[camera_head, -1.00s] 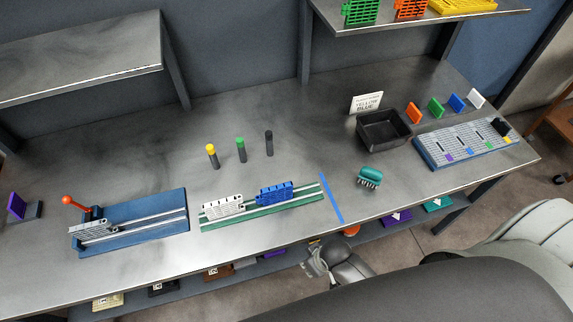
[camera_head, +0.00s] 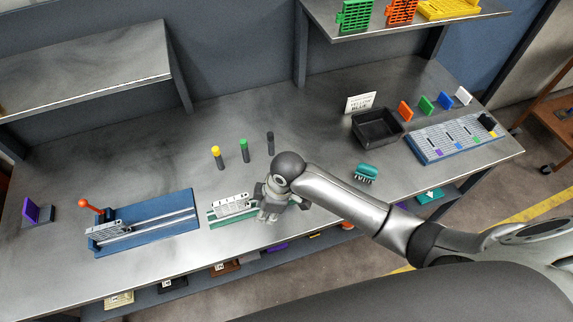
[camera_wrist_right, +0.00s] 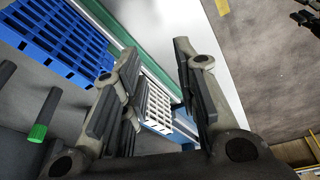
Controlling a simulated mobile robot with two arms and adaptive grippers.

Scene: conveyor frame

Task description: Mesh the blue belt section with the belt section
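The blue belt section (camera_wrist_right: 58,35) shows at the upper left of the right wrist view; my right arm hides it in the head view. The white belt section (camera_head: 232,205) sits on the green rail base (camera_head: 217,220), left of my right gripper (camera_head: 270,205). In the wrist view, the white section (camera_wrist_right: 156,104) shows between and beyond the fingers. My right gripper (camera_wrist_right: 157,55) is open and empty, with the blue section outside its left finger. Whether it touches the blue section cannot be told. My left gripper is not in view.
Several pegs (camera_head: 244,151) stand behind the rail. A blue fixture (camera_head: 180,238) with an orange-knobbed lever (camera_head: 84,202) lies left. A black bin (camera_head: 377,128), a teal brush (camera_head: 366,173) and a grey panel tray (camera_head: 425,155) are right.

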